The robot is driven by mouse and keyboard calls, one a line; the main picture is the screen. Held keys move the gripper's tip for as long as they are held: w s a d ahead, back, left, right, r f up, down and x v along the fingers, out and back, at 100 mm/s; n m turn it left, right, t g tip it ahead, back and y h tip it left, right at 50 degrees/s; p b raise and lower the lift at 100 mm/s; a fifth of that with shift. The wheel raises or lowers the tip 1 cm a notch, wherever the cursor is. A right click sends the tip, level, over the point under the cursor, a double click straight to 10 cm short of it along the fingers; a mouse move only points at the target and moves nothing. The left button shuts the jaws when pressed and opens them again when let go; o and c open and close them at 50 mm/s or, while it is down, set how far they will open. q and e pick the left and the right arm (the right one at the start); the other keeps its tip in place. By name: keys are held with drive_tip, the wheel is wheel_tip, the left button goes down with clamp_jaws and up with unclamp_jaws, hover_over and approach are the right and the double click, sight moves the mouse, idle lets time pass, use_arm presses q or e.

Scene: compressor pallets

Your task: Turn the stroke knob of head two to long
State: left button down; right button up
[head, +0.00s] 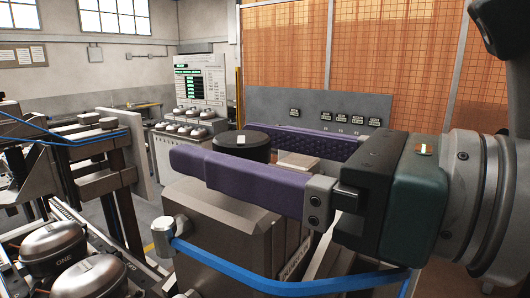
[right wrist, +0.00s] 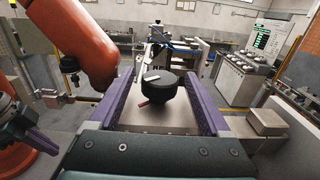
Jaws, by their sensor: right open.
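The round black knob (head: 241,146) with a pale mark on top sits on the grey metal head (head: 215,220). In the right wrist view the knob (right wrist: 177,88) shows its pale bar toward the upper left, and a small red mark lies by its lower left edge. My right gripper (head: 232,143) is open, its two purple fingers on either side of the knob. In the right wrist view gaps show between the knob and both fingers. A dark gripper with a purple finger, apparently my left (right wrist: 38,135), shows at the left edge there; its opening is unclear.
A blue hose (head: 250,284) runs in front of the head. Dark compressors (head: 100,278), one marked ONE, stand at lower left. A grey panel with small labels (head: 343,118) and an orange mesh screen (head: 390,55) stand behind. An orange arm (right wrist: 75,45) is close on the left.

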drive_tip(key=b+v, duration=0.5)
drive_tip(key=v, duration=0.4)
drive_tip(key=shift+s+d, duration=0.15)
